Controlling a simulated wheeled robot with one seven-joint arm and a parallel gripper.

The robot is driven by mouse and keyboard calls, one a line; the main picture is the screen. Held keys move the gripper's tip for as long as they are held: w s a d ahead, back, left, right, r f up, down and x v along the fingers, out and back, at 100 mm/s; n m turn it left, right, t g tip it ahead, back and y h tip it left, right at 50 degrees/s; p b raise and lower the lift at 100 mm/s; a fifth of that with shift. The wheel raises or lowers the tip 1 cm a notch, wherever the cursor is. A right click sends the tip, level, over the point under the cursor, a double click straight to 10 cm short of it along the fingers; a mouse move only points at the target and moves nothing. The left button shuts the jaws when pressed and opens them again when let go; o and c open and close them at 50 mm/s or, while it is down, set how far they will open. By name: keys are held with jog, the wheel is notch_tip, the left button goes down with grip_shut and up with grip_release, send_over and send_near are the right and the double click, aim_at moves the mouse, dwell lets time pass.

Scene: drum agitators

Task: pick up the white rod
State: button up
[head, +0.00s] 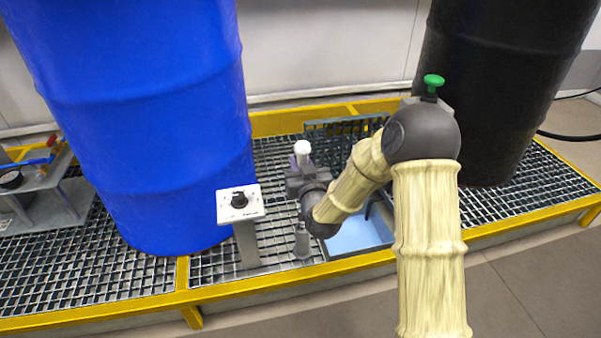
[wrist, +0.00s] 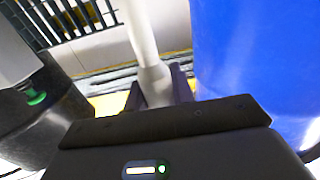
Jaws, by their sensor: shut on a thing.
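The white rod stands roughly upright in my gripper (head: 303,178); its pale rounded top (head: 303,148) shows just above the jaws in the head view. In the wrist view the white rod (wrist: 143,38) runs away from between the two dark fingers of my gripper (wrist: 157,92), with a thicker part near them. The fingers are shut on it. In the head view a grey cylindrical piece (head: 302,243) shows below my gripper; I cannot tell whether it belongs to the rod. The gripper hides the rod's middle.
A blue drum (head: 150,120) stands close on the left and a black drum (head: 500,90) at the right. A control box with a black knob (head: 240,203) stands beside my gripper. A light-blue basin (head: 355,238) lies behind my arm. Yellow-edged grating (head: 275,160) surrounds them.

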aim_at(301, 139)
notch_tip(301, 139, up, 9)
jog(key=p, duration=0.3)
jog(key=shift+s+d+r, duration=0.1)
jog(key=shift+r, duration=0.1)
jog(key=shift+s+r, duration=0.1)
jog(key=shift+r, duration=0.1)
jog(key=shift+f, duration=0.1)
